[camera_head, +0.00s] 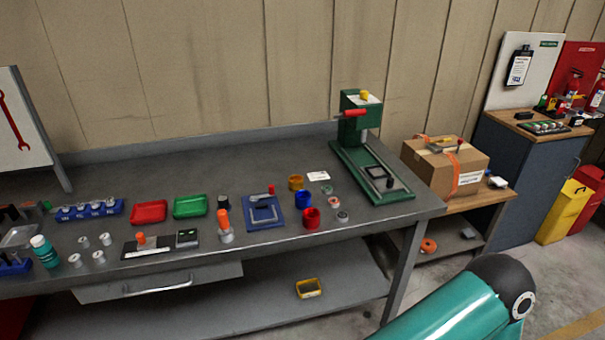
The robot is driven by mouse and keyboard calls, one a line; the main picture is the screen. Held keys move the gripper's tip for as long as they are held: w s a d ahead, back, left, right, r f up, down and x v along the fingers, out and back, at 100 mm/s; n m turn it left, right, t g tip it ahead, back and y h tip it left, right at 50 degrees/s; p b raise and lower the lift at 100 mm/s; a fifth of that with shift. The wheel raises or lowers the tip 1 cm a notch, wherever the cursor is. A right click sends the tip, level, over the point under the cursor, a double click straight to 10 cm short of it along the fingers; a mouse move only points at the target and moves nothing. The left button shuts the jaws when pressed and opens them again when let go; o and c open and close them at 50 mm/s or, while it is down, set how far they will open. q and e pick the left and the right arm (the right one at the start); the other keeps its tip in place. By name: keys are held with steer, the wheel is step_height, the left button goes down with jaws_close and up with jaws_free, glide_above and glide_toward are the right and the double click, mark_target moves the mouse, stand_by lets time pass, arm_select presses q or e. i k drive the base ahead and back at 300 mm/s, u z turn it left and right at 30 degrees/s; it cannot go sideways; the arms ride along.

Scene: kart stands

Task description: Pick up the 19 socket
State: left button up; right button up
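A blue rack (121,206) holding several silver sockets (82,212) stands on the left part of the grey workbench. Pale marks show on its front, but they are too small to read, so I cannot tell which socket is the 19. Several loose silver cylindrical pieces (99,257) stand on the bench in front of the rack; I cannot tell whether they are sockets. Neither of my grippers is in view.
The grey workbench (290,160) has free room at the back. Red (149,212) and green (190,207) trays sit right of the rack, a teal bottle (44,251) at the left. A green press (360,125) stands right; a cardboard box (446,166) sits beyond.

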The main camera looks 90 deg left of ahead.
mark_target(81, 206)
steer(key=z, duration=0.1)
steer(key=i, duration=1.15)
steer(key=u, duration=2.4)
steer(key=i, duration=0.2)
steer(key=u, duration=1.6)
steer(key=i, duration=0.2)
steer(key=u, duration=1.15)
steer(key=k, duration=0.45)
steer(key=u, duration=0.55)
steer(key=i, duration=1.25)
steer(key=z, duration=0.25)
